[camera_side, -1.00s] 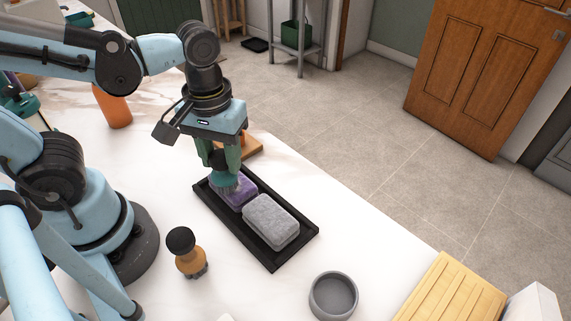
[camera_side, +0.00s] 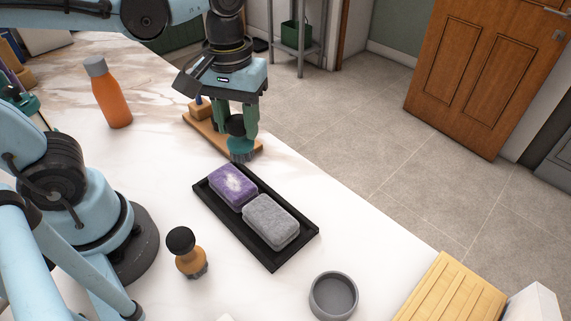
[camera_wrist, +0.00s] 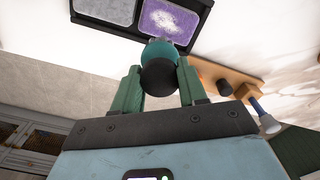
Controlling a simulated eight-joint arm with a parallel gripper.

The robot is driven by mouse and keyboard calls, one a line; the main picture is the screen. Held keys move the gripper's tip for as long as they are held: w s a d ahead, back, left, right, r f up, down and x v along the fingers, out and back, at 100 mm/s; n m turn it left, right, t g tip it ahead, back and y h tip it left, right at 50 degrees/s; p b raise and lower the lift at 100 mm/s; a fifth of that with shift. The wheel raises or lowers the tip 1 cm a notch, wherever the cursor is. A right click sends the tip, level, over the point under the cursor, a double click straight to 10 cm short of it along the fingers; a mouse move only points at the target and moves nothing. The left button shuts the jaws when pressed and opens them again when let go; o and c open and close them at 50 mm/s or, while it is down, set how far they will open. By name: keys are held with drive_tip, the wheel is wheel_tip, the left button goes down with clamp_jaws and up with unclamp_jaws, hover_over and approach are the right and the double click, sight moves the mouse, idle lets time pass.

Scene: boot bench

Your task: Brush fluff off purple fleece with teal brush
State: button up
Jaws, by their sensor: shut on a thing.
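The purple fleece (camera_side: 233,186) is a block lying in the left half of a black tray (camera_side: 276,264), with a patch of white fluff on its top. It also shows in the wrist view (camera_wrist: 168,20), the fluff near its middle. My gripper (camera_side: 243,130) is shut on the teal brush (camera_side: 241,150), whose round dark knob sits between the green fingers. The brush is held beyond the far edge of the tray, apart from the fleece. In the wrist view the teal brush (camera_wrist: 158,47) overlaps the near edge of the tray.
A grey block (camera_side: 270,222) shares the tray. A wooden rack (camera_side: 205,122) is just behind the brush. An orange bottle (camera_side: 113,98), a wooden-handled brush (camera_side: 187,254), a grey bowl (camera_side: 333,296) and a slatted wooden board (camera_side: 450,292) stand around. The white table is clear between them.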

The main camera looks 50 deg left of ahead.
drive_tip(key=shift+r, duration=1.65)
drive_tip(key=shift+f, duration=0.1)
drive_tip(key=shift+a+f, duration=0.25)
drive_tip(key=shift+f, duration=1.05)
drive_tip(key=shift+a+f, duration=0.25)
drive_tip(key=shift+f, duration=1.05)
